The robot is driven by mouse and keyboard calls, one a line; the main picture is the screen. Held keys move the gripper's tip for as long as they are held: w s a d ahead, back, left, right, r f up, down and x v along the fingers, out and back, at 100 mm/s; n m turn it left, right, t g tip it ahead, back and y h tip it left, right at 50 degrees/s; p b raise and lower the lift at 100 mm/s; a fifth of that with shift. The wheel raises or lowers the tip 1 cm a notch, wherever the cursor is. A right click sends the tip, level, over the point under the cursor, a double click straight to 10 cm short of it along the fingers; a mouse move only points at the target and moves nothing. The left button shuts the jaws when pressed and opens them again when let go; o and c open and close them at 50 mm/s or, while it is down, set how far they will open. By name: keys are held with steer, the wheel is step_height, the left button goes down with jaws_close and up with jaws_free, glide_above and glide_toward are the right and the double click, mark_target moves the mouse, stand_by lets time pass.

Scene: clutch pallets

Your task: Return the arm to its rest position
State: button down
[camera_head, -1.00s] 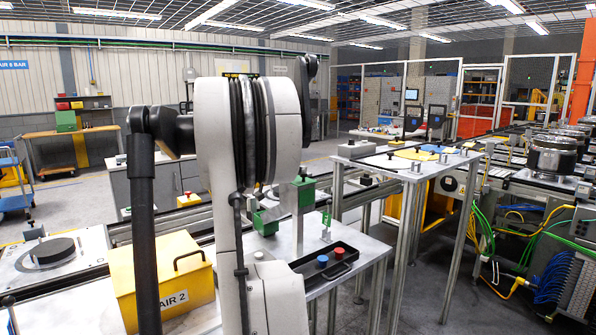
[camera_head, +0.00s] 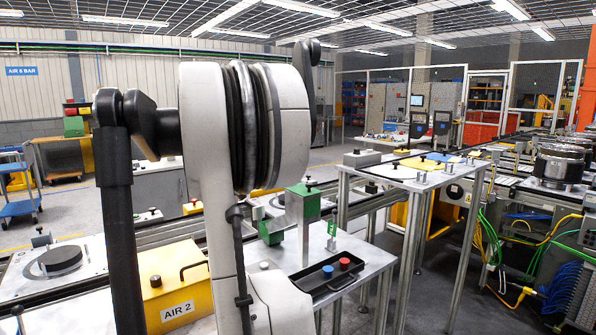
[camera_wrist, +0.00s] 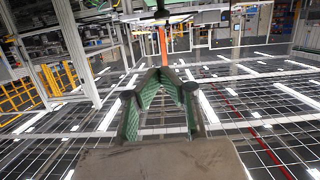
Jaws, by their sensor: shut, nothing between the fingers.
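My gripper (camera_wrist: 158,82) shows in the wrist view. Its green-padded fingers meet at the tips, shut with nothing between them. Behind the fingers the wrist view shows the ceiling grid and lights, with the hall appearing upside down. In the head view my white and black arm (camera_head: 225,150) stands folded close to the camera. It hides part of the bench and the middle of the room. My gripper is out of the head view.
A black tray (camera_head: 318,286) with blue and red knobs lies on the bench. A green-and-grey fixture (camera_head: 303,203) stands beside it. A raised metal table (camera_head: 405,178) and conveyor with round parts (camera_head: 553,168) are at right.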

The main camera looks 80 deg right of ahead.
steer(key=shift+v, duration=0.95)
steer(key=shift+a, duration=0.1)
steer(key=w+a+f+n+t+y, duration=0.1)
steer(key=w+a+f+n+t, duration=0.1)
steer(key=w+a+n+t, duration=0.55)
steer(key=w+a+f+n+t+y, duration=0.1)
steer(key=w+a+f+n+t, duration=0.15)
steer(key=w+a, duration=0.9)
steer(key=w+a+f+n+t+y, duration=0.15)
steer(key=w+a+n+t, duration=0.35)
steer(key=a, duration=0.9)
steer(key=s+a+f+n+t+y, duration=0.1)
steer(key=a+f+n+y, duration=0.15)
steer(key=a, duration=0.65)
steer(key=s+a+f+n+t+y, duration=0.1)
steer(key=a+f+n, duration=0.2)
steer(key=a, duration=0.6)
steer(key=s+a+f+n+y, duration=0.2)
steer(key=s+a+f, duration=0.2)
steer(key=a, duration=0.4)
steer(key=s+a+f+n+y, duration=0.3)
steer(key=s+a+f, duration=0.2)
steer(key=a, duration=0.4)
steer(key=shift+s+a+f, duration=0.25)
steer(key=shift+s+f, duration=0.1)
steer(key=shift+s, duration=0.1)
